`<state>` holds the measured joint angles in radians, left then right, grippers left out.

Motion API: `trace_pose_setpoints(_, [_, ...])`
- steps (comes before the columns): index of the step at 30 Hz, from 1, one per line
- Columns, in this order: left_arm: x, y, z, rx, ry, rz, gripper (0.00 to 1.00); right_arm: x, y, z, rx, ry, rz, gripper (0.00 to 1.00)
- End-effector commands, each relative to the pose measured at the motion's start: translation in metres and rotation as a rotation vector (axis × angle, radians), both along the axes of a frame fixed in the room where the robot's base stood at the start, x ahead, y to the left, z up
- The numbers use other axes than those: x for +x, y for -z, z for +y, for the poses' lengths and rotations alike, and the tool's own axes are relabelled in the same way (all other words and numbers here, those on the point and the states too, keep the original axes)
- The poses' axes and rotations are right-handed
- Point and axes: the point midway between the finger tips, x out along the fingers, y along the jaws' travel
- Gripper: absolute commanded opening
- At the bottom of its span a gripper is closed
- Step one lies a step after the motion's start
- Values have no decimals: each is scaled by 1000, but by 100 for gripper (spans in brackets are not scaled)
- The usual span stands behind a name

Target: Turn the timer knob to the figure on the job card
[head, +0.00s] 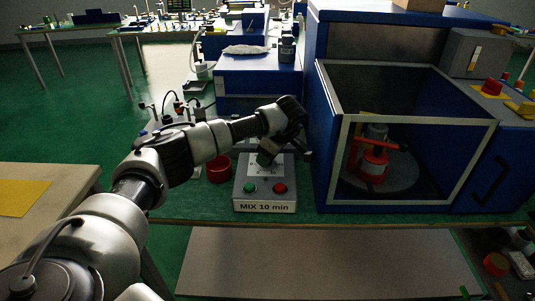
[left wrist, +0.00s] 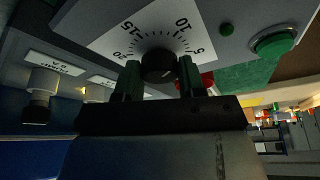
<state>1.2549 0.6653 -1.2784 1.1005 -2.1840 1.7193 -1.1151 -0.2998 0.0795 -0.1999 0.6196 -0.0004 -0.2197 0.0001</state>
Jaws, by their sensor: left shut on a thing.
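The grey timer box (head: 264,187) stands on the green bench top, with a white dial plate on its sloped face. A card reading "MIX 10 min" (head: 264,207) is on its front. In the left wrist view the black timer knob (left wrist: 158,63) sits at the dial's centre. Figures 5, 10, 15 and 20 and tick marks show on the dial (left wrist: 150,28); the knob's pointer cannot be made out. My left gripper (head: 272,150) is over the dial, its fingers (left wrist: 158,80) shut on the knob from both sides. My right gripper is out of view.
Green (head: 250,188) and red (head: 280,188) buttons sit on the box below the dial. A red cup (head: 219,170) stands at its left. A blue machine with a framed clear guard (head: 407,119) stands close at its right. Bench-front space is clear.

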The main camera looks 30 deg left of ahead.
Motion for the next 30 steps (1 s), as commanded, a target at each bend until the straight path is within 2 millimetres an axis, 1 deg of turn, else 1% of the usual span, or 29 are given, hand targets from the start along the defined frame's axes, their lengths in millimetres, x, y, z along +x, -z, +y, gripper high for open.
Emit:
trace_pose_setpoints(15, [1,-1,0,-1,-19,-2,16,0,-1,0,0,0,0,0])
trace_pose_setpoints(16, [1,-1,0,-1,-18,-2,44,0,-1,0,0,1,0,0])
trace_pose_setpoints(20, [0,-1,0,-1,-18,-2,64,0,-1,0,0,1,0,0])
trace_pose_setpoints(30, [0,-2,0,-1,-17,-1,65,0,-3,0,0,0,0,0])
